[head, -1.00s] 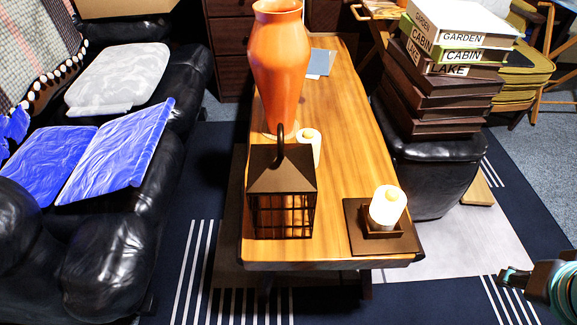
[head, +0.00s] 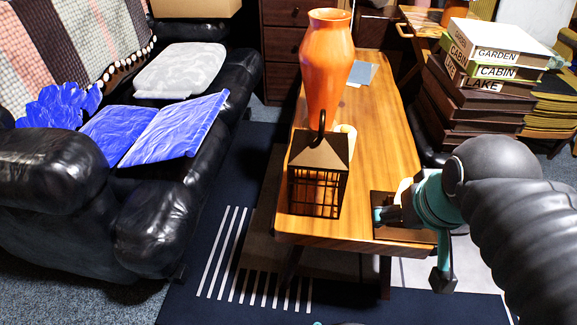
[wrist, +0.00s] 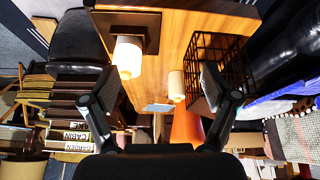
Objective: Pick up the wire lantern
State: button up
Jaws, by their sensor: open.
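The wire lantern (head: 318,178) is dark with a pyramid-shaped top, a hooked handle and wire-grid sides. It stands upright on the near left part of the wooden table (head: 385,120). In the wrist view, which looks upside down, the lantern's wire cage (wrist: 222,58) is on the right, partly behind a finger. My gripper (head: 411,248) is over the near right corner of the table in the head view, right of the lantern and apart from it. In the wrist view its fingers (wrist: 152,90) are spread with nothing held between them.
A tall orange vase (head: 326,65) stands behind the lantern, with a pale candle (head: 348,138) close by. A dark square holder (head: 382,232) with a candle is partly hidden by my arm. Stacked boxes (head: 485,75) stand right; a black sofa (head: 165,215) is left.

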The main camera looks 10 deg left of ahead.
jog(key=w+a+r+n+g+p, duration=0.2)
jog(key=w+a+r+n, duration=0.1)
jog(key=w+r+n, duration=0.3)
jog(key=n+g+h+p, duration=0.4)
jog(key=n, duration=0.7)
send_near(322, 112)
jog(key=shift+h, duration=0.3)
jog(key=x, duration=0.2)
jog(key=b+x, duration=0.1)
jog(key=x, duration=0.4)
jog(key=shift+w+a+f+b, duration=0.25)
jog(key=shift+w+f+b, duration=0.1)
jog(key=shift+f, duration=0.2)
jog(key=x, duration=0.4)
jog(key=shift+s+d+f+b, duration=0.1)
jog(key=shift+s+d+b, duration=0.1)
jog(key=shift+s+b, duration=0.15)
jog(key=shift+d+f, duration=0.2)
jog(key=shift+f, duration=0.3)
grip_shut()
jog(key=shift+r, duration=0.15)
